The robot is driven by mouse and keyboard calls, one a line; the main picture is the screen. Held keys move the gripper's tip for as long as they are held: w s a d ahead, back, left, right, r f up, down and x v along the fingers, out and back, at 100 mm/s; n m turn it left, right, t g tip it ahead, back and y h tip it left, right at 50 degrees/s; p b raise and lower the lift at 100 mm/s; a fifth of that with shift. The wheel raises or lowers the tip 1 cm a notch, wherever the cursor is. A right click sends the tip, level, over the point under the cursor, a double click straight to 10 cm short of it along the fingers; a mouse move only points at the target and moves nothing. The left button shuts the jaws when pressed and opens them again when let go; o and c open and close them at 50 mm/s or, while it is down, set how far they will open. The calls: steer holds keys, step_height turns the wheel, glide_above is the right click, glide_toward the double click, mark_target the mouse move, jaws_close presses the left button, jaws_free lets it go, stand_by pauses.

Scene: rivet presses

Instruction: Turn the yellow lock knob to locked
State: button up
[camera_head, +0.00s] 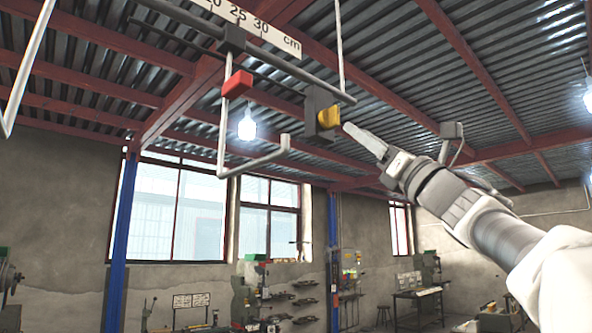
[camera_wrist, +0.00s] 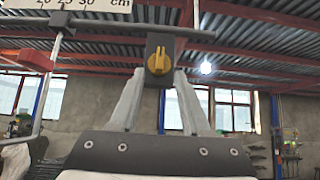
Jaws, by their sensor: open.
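The yellow lock knob (camera_head: 328,117) sits on a dark grey block (camera_head: 313,110) under a horizontal bar. In the wrist view the knob (camera_wrist: 159,61) is a round yellow disc with a raised grip ridge, on the face of the dark block (camera_wrist: 160,41). The ridge looks close to upright there. My gripper (camera_head: 350,130) comes from the lower right, its tip close to the knob. In the wrist view my gripper (camera_wrist: 160,75) is open, with one finger on each side of the knob. I cannot tell whether the fingers touch it.
A white scale marked in cm (camera_head: 262,30) runs along the bar (camera_head: 300,75). A red block (camera_head: 237,84) and a bent grey rod (camera_head: 255,160) hang left of the knob. Machines and workbenches (camera_head: 418,291) stand far below, near the walls. The space right of the knob holds my arm.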

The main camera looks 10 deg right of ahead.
mark_target(338, 118)
steer(key=p+x, duration=0.5)
steer(key=shift+w+r, duration=0.1)
steer(key=shift+r, duration=0.3)
steer(key=shift+w+a+r+p, duration=0.4)
steer(key=shift+w+a+p, duration=0.1)
steer(key=shift+p, duration=0.4)
steer(key=shift+c, duration=0.2)
jaws_close()
